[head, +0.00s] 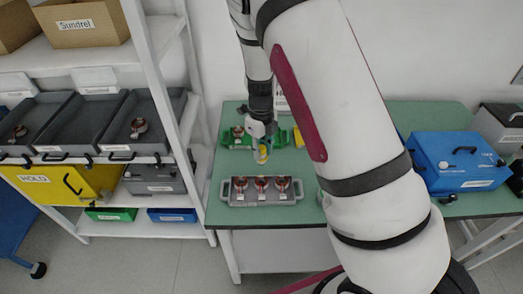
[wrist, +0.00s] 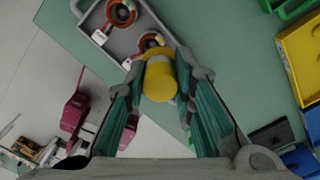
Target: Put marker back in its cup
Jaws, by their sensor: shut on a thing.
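A thick yellow cylinder, apparently the marker (wrist: 160,80), is between my fingertips in the wrist view. In the head view the yellow marker (head: 262,155) shows under my gripper (head: 261,145), above the green table behind the grey tray. My gripper (wrist: 160,75) is shut on it, with one finger on each side. I cannot make out the marker's cup in either view. My arm hides part of the table in the head view.
A grey tray (head: 262,201) with three copper-coloured stators stands at the table's front. A green bin (head: 237,145) and a yellow bin (head: 298,137) are behind. A blue box (head: 455,160) stands at the right. Shelves with grey bins (head: 90,125) flank the table's left.

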